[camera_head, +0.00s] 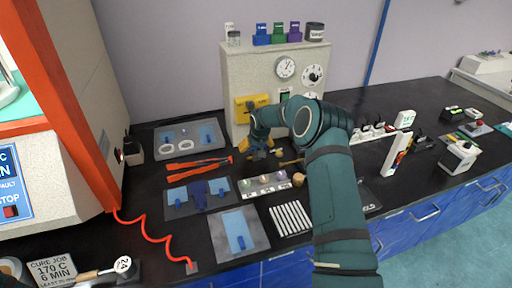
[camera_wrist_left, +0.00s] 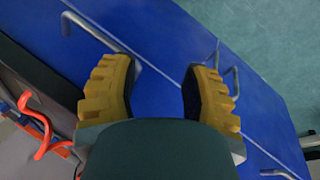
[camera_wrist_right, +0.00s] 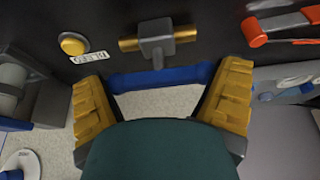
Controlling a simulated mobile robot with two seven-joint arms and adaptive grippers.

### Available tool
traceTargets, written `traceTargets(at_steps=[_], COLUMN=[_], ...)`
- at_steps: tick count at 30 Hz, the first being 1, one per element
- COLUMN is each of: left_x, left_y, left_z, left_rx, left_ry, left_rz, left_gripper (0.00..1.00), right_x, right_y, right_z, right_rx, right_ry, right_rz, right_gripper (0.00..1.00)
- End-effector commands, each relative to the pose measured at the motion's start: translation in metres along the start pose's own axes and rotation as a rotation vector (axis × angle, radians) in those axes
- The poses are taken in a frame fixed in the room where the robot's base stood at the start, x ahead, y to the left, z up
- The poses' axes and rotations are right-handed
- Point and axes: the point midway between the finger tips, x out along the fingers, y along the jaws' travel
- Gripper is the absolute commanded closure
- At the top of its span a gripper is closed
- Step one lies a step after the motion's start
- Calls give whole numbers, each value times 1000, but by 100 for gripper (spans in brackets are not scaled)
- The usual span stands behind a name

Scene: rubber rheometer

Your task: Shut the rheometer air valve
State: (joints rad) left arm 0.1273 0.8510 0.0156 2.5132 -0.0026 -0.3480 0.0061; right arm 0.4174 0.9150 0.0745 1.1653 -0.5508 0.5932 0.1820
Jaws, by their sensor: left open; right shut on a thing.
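The air valve shows in the right wrist view as a brass pipe piece (camera_wrist_right: 184,34) with a dark grey body (camera_wrist_right: 156,46) and a stem. A blue handle (camera_wrist_right: 160,77) crosses at the end of the stem, roughly parallel to the brass pipe in this view. My right gripper (camera_wrist_right: 160,88) is shut on the blue handle, with its yellow fingers at the handle's two ends. In the head view my right gripper (camera_head: 259,149) is low in front of the beige panel; the arm hides part of the valve. My left gripper (camera_wrist_left: 155,82) is open and empty by the blue drawer fronts.
The beige gauge panel (camera_head: 240,70) stands behind. A yellow button (camera_wrist_right: 73,44) sits near the valve. Red-handled pliers (camera_head: 196,163), trays (camera_head: 240,256) and a sample strip (camera_head: 264,184) lie close by. The orange-framed machine (camera_head: 64,100) is at left.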

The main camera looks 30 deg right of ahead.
Motion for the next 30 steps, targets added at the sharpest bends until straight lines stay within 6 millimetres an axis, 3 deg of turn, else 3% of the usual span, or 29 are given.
traceTargets(at_steps=[11,30], left_x=[18,38], left_y=[-7,-14], left_z=[-1,-4], left_rx=[1,3], left_ry=[7,19], left_rz=[0,-1], left_gripper=[53,53], right_x=[2,2], right_y=[-2,-1], right_z=[0,0], right_rx=[184,742], right_ry=[3,3], right_rz=[79,311], right_gripper=[46,47])
